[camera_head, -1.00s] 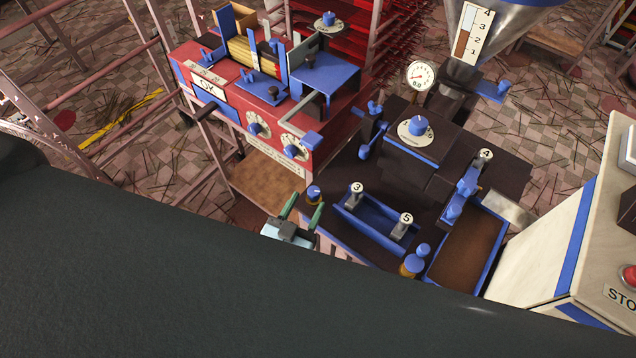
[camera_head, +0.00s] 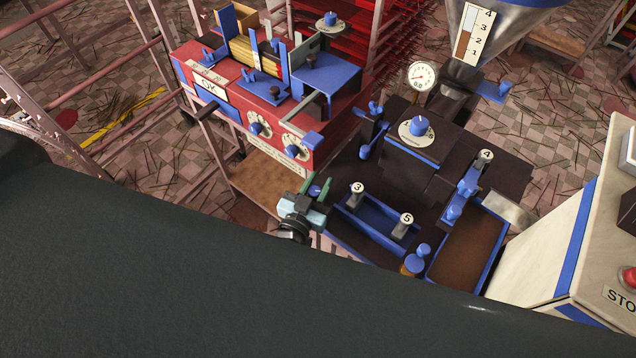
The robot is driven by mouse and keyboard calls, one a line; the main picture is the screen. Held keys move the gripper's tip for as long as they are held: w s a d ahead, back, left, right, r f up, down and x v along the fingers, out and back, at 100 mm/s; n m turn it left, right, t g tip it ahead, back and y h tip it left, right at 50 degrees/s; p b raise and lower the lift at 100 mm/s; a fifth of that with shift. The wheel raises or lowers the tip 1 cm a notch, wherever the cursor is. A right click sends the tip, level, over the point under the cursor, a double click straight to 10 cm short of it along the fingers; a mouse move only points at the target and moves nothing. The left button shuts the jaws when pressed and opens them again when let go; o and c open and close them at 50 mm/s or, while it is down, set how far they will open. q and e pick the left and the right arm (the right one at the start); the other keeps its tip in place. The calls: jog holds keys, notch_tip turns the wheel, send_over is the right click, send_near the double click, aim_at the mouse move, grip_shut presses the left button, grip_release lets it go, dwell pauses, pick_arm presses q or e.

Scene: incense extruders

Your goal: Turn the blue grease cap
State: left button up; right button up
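A small blue cap (camera_head: 315,190) stands at the near left corner of the dark machine. My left gripper (camera_head: 315,187), light blue with green fingers, is at this corner, one finger on each side of the cap. The fingers stand apart, and I see no clear contact with the cap. The gripper body hides the cap's lower part. A similar blue cap (camera_head: 415,262) on a brass-coloured base is by the near edge, further right. I cannot tell from the picture which is the grease cap. My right gripper is not in view.
A blue tray (camera_head: 372,233) with knobs marked 3 and 5 lies just right of the gripper. The dark machine carries a blue dial (camera_head: 420,125) and a gauge (camera_head: 422,76). A red machine (camera_head: 235,110) stands at upper left, a cream STOP cabinet (camera_head: 560,235) at right.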

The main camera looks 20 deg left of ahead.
pick_arm(q)
jog(key=c, duration=0.5)
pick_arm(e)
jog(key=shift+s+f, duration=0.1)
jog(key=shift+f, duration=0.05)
